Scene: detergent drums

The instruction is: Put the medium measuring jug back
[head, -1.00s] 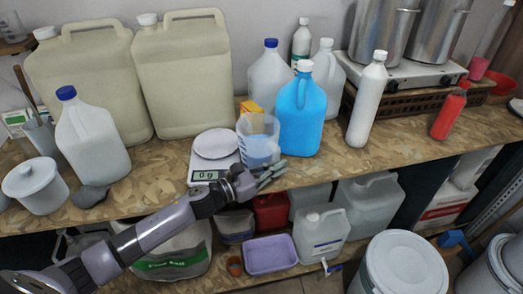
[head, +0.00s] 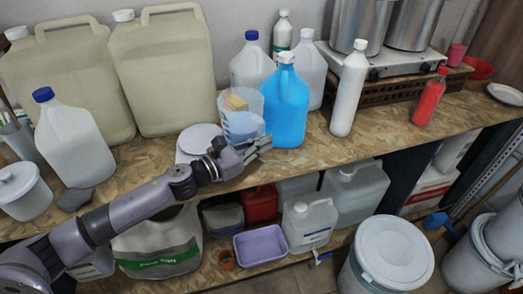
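The measuring jug (head: 241,116) is clear with a bluish lower part. It appears upright, just left of the blue drum-like bottle (head: 285,112), above the bench by the scale (head: 197,138). My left gripper (head: 262,146) is at the jug's lower front. Its fingers overlap the jug's base and seem shut on it; the exact contact and the jug's handle are hidden. The gripper and forearm cover the front of the scale. My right gripper is not in view.
White jugs stand behind, with a white bottle (head: 349,88) and a red bottle (head: 429,97) to the right. Large beige canisters (head: 164,70) stand at left. Bare bench (head: 335,150) lies right of the blue bottle.

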